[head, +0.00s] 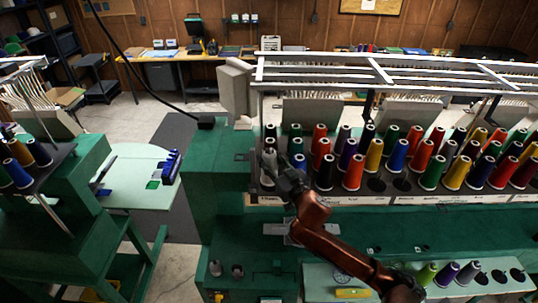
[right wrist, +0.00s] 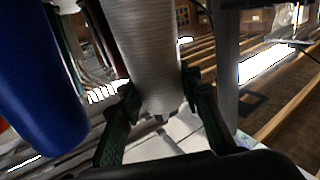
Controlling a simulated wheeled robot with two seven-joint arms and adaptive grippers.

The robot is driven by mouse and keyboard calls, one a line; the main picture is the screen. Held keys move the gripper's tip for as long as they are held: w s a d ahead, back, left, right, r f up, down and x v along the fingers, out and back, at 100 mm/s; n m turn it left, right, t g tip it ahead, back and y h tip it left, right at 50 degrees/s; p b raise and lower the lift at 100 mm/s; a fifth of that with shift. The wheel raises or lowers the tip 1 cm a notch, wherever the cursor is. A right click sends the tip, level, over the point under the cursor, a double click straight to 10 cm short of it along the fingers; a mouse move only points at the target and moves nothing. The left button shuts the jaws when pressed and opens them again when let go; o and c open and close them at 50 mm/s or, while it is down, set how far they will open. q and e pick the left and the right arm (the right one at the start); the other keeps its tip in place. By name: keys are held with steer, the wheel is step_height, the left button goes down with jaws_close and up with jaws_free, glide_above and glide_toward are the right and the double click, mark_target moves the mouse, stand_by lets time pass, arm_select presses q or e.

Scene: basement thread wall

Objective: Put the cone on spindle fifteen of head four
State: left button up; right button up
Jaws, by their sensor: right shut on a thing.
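My right gripper (head: 274,168) is shut on a grey cone (head: 269,156) at the left end of the thread rack (head: 300,201). In the right wrist view the grey cone (right wrist: 152,60) stands between the two fingers (right wrist: 160,112). The rack carries several rows of coloured cones, and a red cone (head: 353,171) stands in its front row. Dark empty places (head: 377,185) show in the front row right of the red cone. The strip labels are too small to read, so I cannot tell which place is spindle fifteen. My left gripper is not in view.
A blue cone (right wrist: 35,85) is close on the left in the right wrist view. White rails (head: 370,70) run above the rack. A tray (head: 345,275) at the lower right holds a green cone (head: 426,274), purple cones and empty holes. A pale table (head: 135,180) is at the left.

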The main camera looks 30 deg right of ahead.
steer(key=shift+f, duration=0.25)
steer(key=shift+s, duration=0.25)
steer(key=shift+a, duration=0.1)
stand_by(0.6)
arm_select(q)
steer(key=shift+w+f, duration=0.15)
arm_select(e)
steer(key=shift+f, duration=0.35)
